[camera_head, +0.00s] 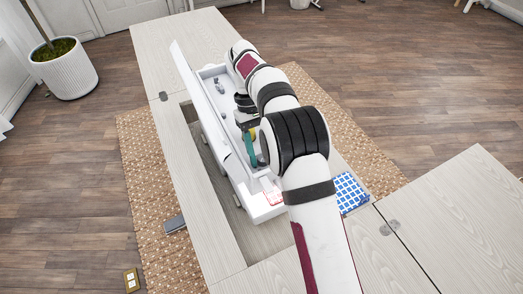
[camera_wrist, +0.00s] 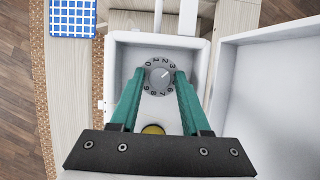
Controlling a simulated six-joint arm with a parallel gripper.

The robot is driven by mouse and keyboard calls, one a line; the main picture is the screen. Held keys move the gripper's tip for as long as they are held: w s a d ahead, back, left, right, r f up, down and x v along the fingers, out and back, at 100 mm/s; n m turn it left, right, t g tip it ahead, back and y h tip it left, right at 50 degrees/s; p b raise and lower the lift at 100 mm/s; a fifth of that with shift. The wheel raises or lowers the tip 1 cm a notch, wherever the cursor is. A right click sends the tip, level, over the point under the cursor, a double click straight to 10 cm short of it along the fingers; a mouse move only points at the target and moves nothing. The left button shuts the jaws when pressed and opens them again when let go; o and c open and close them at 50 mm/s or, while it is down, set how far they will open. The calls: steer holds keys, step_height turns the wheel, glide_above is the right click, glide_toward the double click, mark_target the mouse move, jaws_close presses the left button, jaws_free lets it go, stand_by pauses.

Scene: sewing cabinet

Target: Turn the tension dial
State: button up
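In the head view the dial is hidden by my arm, and only part of one teal finger shows beside the machine.
The white machine lies in an opening of the pale wood cabinet (camera_head: 160,62). A raised white panel (camera_wrist: 268,95) stands beside the recess. A yellow round part (camera_wrist: 153,130) sits below the dial. A blue checked cloth (camera_head: 349,192) lies on the cabinet top.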

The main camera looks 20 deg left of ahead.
steer(key=shift+r, duration=0.1)
steer(key=shift+r, duration=0.35)
steer(key=r, duration=0.3)
steer(key=shift+d+r, duration=0.25)
steer(key=shift+r, duration=0.15)
steer(key=d+r, duration=0.6)
steer(key=d, duration=0.5)
steer(key=shift+w+r, duration=0.15)
steer(key=shift+w, duration=0.05)
steer(key=s+d+r+m+y, duration=0.35)
steer(key=s+d+m, duration=0.35)
steer(key=s, duration=0.4)
steer(key=s+d+f+m+t, duration=0.1)
steer(key=s+f+m, duration=0.2)
steer(key=s, duration=0.4)
steer(key=s+d+f+m+t+y, duration=0.1)
steer(key=s+f+m+t, duration=0.1)
steer(key=s, duration=0.5)
steer(key=f+m, duration=0.1)
steer(key=m, duration=0.1)
steer(key=shift+s+d+m, duration=0.2)
steer(key=shift+d+m, duration=0.1)
